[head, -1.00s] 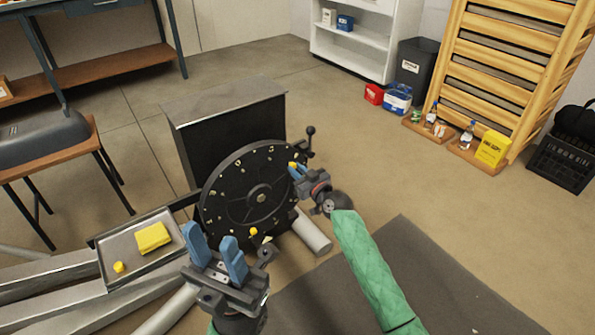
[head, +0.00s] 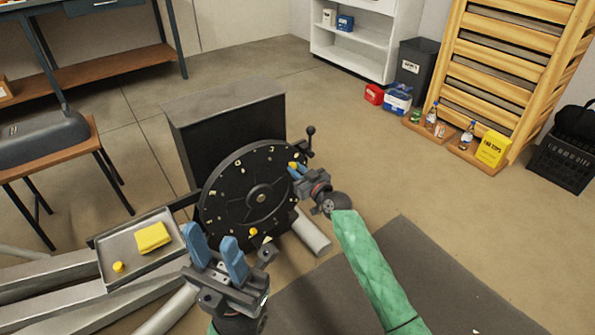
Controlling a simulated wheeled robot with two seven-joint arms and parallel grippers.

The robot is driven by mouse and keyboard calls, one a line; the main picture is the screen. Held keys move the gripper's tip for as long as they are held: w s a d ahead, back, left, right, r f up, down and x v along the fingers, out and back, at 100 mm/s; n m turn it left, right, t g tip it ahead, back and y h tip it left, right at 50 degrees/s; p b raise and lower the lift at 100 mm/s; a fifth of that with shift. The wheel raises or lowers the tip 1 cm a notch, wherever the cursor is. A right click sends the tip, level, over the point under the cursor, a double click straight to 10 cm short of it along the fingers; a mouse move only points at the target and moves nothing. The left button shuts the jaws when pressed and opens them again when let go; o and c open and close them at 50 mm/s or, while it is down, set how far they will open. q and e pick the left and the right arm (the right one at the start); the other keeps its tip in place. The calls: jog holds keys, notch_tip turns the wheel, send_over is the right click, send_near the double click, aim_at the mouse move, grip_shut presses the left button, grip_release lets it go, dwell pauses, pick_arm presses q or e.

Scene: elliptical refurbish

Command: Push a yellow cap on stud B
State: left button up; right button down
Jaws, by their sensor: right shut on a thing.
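A black round disc (head: 235,200) with several small studs and pale marks around its rim faces me in front of a dark cabinet. My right gripper (head: 294,170) is at the disc's right rim, its blue fingers shut on a small yellow cap (head: 292,165). I cannot tell whether the cap touches a stud or which stud is B. Another yellow cap (head: 253,232) sits at the disc's lower edge. A loose yellow cap (head: 118,267) lies on the metal tray (head: 120,247) at left. My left gripper (head: 215,248) is open and empty in front of the disc's lower left.
A yellow block (head: 153,237) lies on the tray. The dark cabinet (head: 225,115) stands behind the disc, and a black-knobbed lever (head: 310,131) sticks up at its right. A dark mat (head: 400,285) covers the floor at right. Open floor lies beyond.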

jog(key=shift+w+a, duration=0.35)
jog(key=shift+w, duration=0.05)
dwell(0.7)
jog(key=c, duration=1.3)
grip_release()
jog(key=shift+o, duration=0.2)
jog(key=p+v, duration=0.1)
jog(key=v, duration=0.6)
jog(key=shift+s+d, duration=0.25)
jog(key=shift+s, duration=0.05)
